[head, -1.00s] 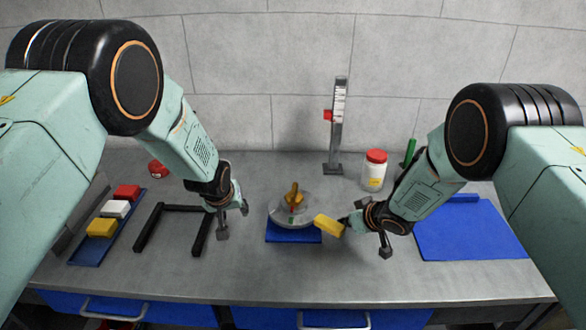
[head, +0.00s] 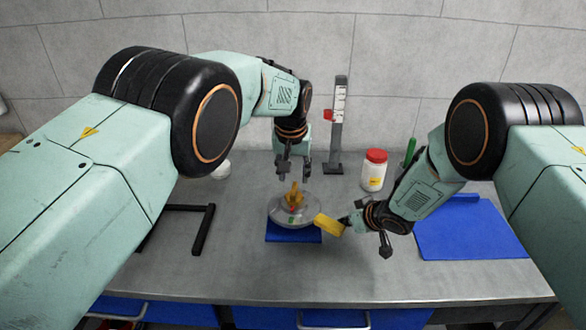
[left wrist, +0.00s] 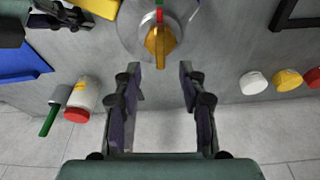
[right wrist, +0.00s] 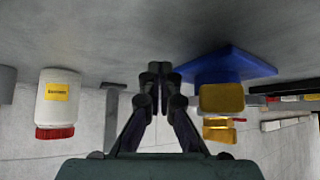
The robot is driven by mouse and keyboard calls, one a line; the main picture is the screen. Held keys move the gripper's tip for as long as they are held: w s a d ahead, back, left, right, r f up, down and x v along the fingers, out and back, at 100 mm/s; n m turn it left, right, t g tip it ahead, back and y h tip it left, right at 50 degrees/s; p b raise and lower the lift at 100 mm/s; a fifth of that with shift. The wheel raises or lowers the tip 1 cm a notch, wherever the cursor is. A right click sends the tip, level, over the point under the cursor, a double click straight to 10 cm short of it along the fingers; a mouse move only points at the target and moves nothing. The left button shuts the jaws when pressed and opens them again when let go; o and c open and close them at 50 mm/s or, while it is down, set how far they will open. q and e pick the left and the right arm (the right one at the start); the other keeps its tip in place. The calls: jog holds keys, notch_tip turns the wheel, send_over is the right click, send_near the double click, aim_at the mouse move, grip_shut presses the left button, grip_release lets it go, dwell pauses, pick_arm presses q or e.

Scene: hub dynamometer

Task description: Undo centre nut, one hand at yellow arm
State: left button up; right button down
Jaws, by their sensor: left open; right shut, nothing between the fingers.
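The centre nut is a golden wing-shaped piece (head: 294,197) on top of a grey round hub (head: 280,213) on a blue base (head: 292,236). My left gripper (head: 295,173) is open and empty just above and behind the nut. In the left wrist view the nut (left wrist: 160,42) lies just past the gap between the fingertips. The yellow arm (head: 328,225) sticks out from the hub's right side. My right gripper (head: 347,221) is shut and empty at the arm's outer end. In the right wrist view the yellow arm (right wrist: 222,98) is right of the closed fingertips; contact is unclear.
A white jar with a red lid (head: 375,170) and an upright gauge with a red marker (head: 335,125) stand behind. A blue mat (head: 470,235) lies at the right. A black frame (head: 203,230) lies at the left. My left arm hides the left tray area in the head view.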

aim_at(294, 187)
pick_arm(q)
jog(key=shift+x, duration=2.95)
jog(key=shift+c, duration=0.2)
grip_shut()
jog(key=shift+n+y, duration=0.4)
jog(key=shift+n, duration=1.3)
pick_arm(e)
jog(key=shift+s+a, duration=0.1)
jog(key=shift+s+a, duration=0.4)
jog(key=shift+s, duration=0.2)
jog(key=shift+s+a, duration=0.35)
jog(key=shift+s, duration=0.2)
